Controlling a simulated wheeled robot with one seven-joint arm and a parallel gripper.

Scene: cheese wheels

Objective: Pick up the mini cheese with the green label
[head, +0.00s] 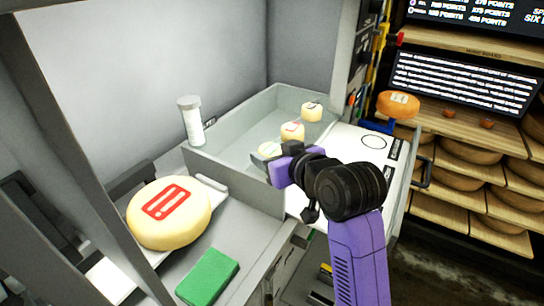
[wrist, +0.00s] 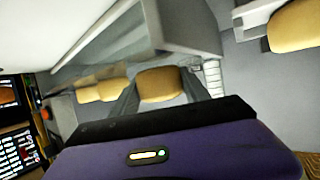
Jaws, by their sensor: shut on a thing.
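A pale mini cheese (head: 267,149) is at the near side of the grey tray, partly hidden by my gripper. Its top looks greenish in the head view, but the label is too small to read clearly. My purple gripper (head: 277,160) is shut on this cheese. In the wrist view the cheese (wrist: 160,83) sits between the two fingers, with no label showing. I cannot tell whether it touches the tray floor. A mini cheese with a red label (head: 292,132) stands just behind it, and another mini cheese (head: 312,112) is farther back.
The grey tray (head: 225,163) has raised walls around the mini cheeses. A large cheese wheel with a red label (head: 169,213) and a green block (head: 207,277) are at the front left. An orange cheese (head: 398,104) is at the right.

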